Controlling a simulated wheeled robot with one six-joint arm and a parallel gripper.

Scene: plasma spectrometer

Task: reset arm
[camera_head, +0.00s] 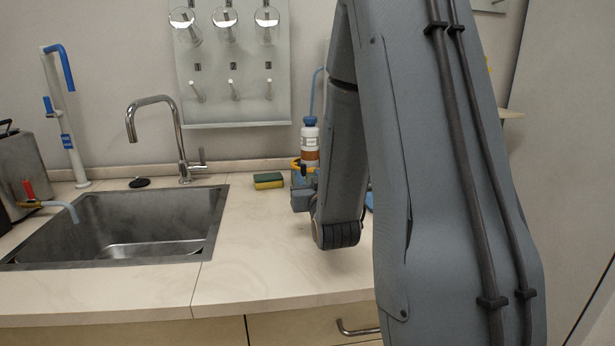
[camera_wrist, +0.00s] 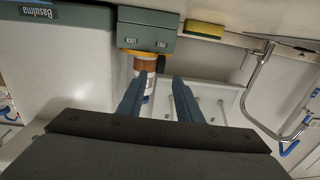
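In the wrist view, my gripper (camera_wrist: 158,80) has its two dark blue fingers spread apart, with an open gap between them. A bottle (camera_wrist: 147,68) with brown contents shows beyond the fingers, partly behind the left one; I see no finger closed on it. In the head view, my grey arm fills the right centre and bends down over the counter. The fingers cannot be made out there. The bottle (camera_head: 310,142), with a blue cap and white label, stands upright just left of my arm. An orange-yellow ring is at its lower end.
A grey-green housing (camera_wrist: 150,36) marked LOCK and FREE is by the bottle. A sponge (camera_head: 268,181) lies on the counter (camera_head: 265,240). The sink (camera_head: 130,225), faucet (camera_head: 182,140) and peg rack (camera_head: 235,65) are left. The front counter between sink and arm is clear.

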